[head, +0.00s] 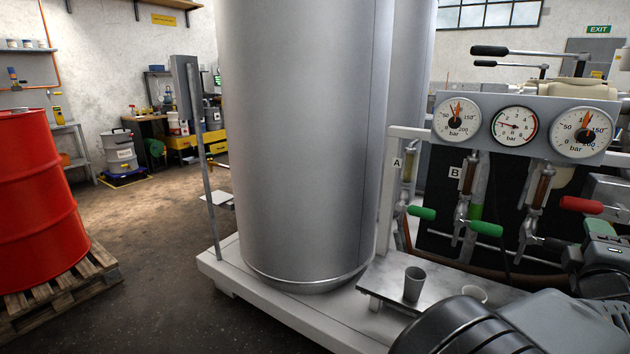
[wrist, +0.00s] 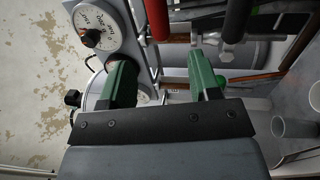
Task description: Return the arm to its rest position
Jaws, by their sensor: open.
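My gripper (wrist: 163,75) shows in the wrist view as two green fingers on a dark bracket. The fingers are spread well apart and nothing is held between them. They are in front of the gauge panel and its valves, with a white dial gauge (wrist: 92,30) beyond the left finger. I cannot tell whether either finger touches anything. In the head view, dark parts of my arm fill the lower right corner, and my fingers cannot be made out there.
A tall grey cylinder (head: 305,140) stands on a white platform (head: 240,280). A small metal shelf (head: 385,282) holds a grey cup (head: 414,284) and a pale cup (head: 474,294), close to my arm. A red drum (head: 40,200) stands on a wooden pallet (head: 75,295). The floor between is clear.

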